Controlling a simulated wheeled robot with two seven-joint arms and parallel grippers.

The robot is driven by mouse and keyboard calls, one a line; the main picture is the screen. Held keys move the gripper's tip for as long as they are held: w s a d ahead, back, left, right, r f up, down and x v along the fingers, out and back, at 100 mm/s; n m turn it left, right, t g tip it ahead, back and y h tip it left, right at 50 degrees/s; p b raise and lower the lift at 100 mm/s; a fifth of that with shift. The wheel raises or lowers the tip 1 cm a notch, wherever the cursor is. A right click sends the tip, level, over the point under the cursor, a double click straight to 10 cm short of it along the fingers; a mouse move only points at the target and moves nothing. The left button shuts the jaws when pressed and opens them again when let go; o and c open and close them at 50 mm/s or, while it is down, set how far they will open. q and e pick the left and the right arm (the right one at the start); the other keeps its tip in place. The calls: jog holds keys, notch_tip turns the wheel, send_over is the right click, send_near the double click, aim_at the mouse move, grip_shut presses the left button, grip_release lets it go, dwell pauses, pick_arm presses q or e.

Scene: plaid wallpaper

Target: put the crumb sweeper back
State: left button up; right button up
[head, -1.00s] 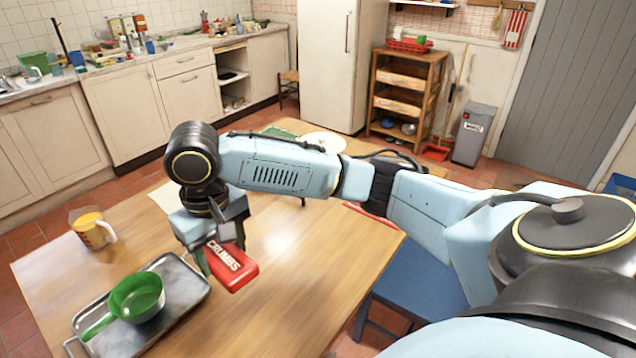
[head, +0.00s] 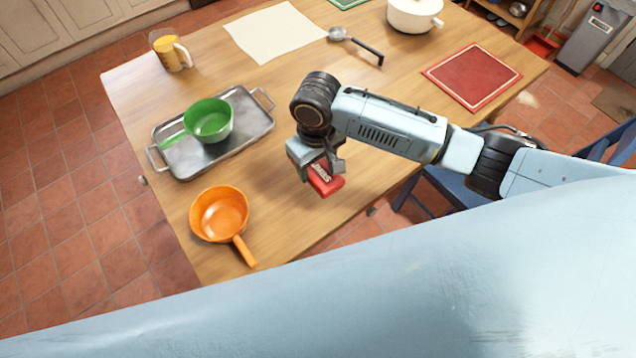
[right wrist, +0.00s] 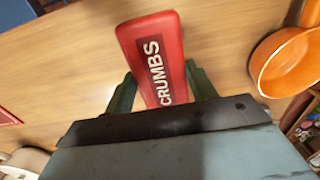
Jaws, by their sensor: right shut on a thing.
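The crumb sweeper (head: 325,180) is a red block with a dark label reading CRUMBS. It also shows in the right wrist view (right wrist: 153,55), between the two dark green fingers. My right gripper (head: 312,172) is shut on it and holds it over the near right part of the wooden table. I cannot tell how high above the wood it is. The gripper body hides its far end in the head view. My left gripper is not in view.
An orange pan (head: 219,212) stands at the near edge. A jug (head: 168,52), white sheet (head: 275,32), ladle (head: 340,34), white pot (head: 414,14) and red mat (head: 471,76) lie farther back. A blue chair (head: 440,195) stands at right.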

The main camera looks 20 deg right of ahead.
aim_at(317, 167)
notch_tip(317, 167, down, 7)
jog(key=shift+r+b, duration=0.2)
jog(key=shift+b, duration=0.45)
jog(key=shift+f, duration=0.3)
jog(key=shift+f, duration=0.15)
jog(key=o, duration=0.9)
notch_tip(317, 167, up, 12)
jog(key=shift+r+p, duration=0.2)
jog(key=shift+p, duration=1.05)
